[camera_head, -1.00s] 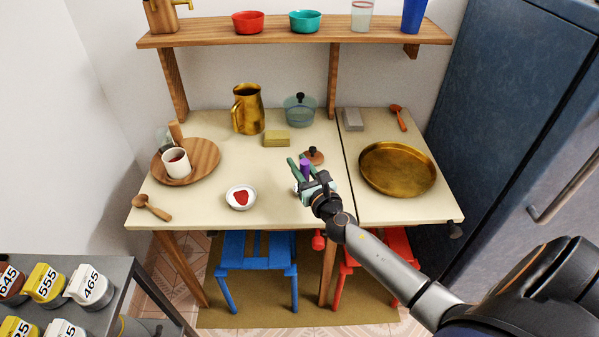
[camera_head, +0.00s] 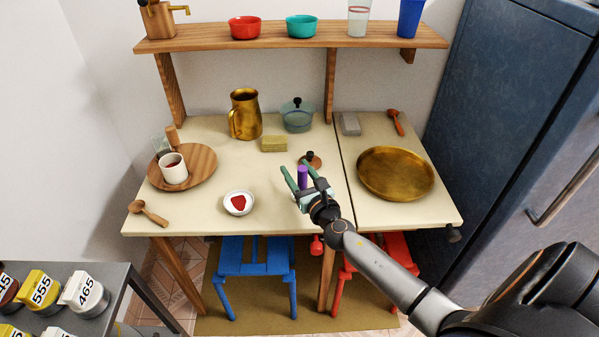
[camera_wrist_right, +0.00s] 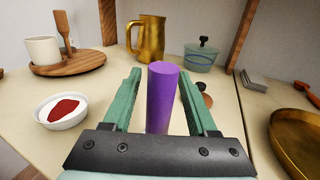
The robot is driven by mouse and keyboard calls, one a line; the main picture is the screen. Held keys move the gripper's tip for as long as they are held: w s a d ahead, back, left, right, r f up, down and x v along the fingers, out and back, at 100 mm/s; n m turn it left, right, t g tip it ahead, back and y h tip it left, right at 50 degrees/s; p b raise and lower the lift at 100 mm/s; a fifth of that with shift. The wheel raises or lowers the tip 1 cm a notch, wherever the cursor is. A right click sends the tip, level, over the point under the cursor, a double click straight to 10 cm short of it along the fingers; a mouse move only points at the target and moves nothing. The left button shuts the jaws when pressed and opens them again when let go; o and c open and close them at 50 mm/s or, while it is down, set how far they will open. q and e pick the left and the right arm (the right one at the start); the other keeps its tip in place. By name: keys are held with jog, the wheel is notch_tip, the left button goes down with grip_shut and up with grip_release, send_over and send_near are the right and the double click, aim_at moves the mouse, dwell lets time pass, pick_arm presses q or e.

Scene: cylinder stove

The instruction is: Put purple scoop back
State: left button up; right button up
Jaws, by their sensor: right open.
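The purple scoop shows as an upright purple cylinder (camera_head: 303,177) near the front edge of the table, and large in the right wrist view (camera_wrist_right: 162,95). My right gripper (camera_head: 296,167) is open, with its green fingers on either side of the purple piece. In the wrist view there are gaps between the piece and both fingers (camera_wrist_right: 161,73). The lower end of the purple piece is hidden behind the gripper body, so I cannot tell what it rests on. My left gripper is not in view.
Near the gripper are a white bowl with red contents (camera_head: 239,211), a small brown lid with a dark knob (camera_head: 316,163), and a brass tray (camera_head: 397,190). A sponge (camera_head: 274,148), brass pitcher (camera_head: 238,122) and glass pot (camera_head: 297,122) stand behind.

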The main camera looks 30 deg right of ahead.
jog(key=shift+r, duration=0.25)
jog(key=s, duration=0.3)
jog(key=s+a, duration=0.1)
jog(key=s, duration=0.6)
jog(key=shift+s+a+f, duration=0.2)
jog(key=shift+s+a, duration=0.1)
jog(key=shift+a, duration=0.05)
jog(key=shift+s+a+r+b, duration=0.1)
jog(key=shift+s+b, duration=0.25)
jog(key=shift+s, duration=0.25)
